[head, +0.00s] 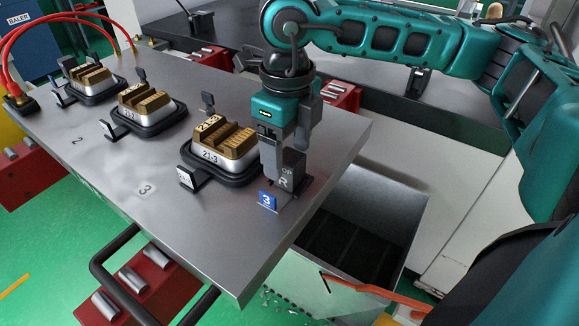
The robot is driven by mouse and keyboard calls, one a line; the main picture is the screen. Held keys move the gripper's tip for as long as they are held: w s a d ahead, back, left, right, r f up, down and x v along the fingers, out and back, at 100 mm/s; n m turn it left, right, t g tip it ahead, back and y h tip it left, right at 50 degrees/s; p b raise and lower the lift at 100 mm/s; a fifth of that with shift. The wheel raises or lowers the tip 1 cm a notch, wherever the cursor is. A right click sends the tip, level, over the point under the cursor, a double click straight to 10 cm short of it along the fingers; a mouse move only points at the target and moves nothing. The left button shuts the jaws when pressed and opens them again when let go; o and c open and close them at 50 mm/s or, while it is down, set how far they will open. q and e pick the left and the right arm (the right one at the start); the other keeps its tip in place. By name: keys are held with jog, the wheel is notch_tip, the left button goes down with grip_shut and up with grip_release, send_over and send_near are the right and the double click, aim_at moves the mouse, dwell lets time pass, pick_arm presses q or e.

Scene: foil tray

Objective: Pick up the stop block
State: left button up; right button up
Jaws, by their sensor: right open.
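The stop block (291,176) is a dark grey upright block near the right edge of the grey metal table. The letters "OP" and "R" show on its front. A blue tag with a 3 (267,200) is at its foot. My right gripper (286,160) points down from above at the block. Its jaws are open, with one finger in front of the block's left part and the other behind its top. The near finger hides part of the block, and I cannot tell whether either finger touches it. My left gripper is not in view.
A foil tray (208,165) in a black holder, filled with brown pieces and marked 21-3, stands just left of the block. Similar trays (146,115) (91,86) stand farther left. An open metal bin (400,205) is right of the table (200,240). The table's front is clear.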

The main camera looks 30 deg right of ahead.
aim_at(290, 155)
notch_tip(290, 155, down, 4)
jog(key=shift+s+d+r, duration=0.1)
jog(key=shift+d+r, duration=0.05)
jog(key=shift+r, duration=0.1)
grip_shut()
dwell(0.6)
jog(key=shift+r, duration=0.1)
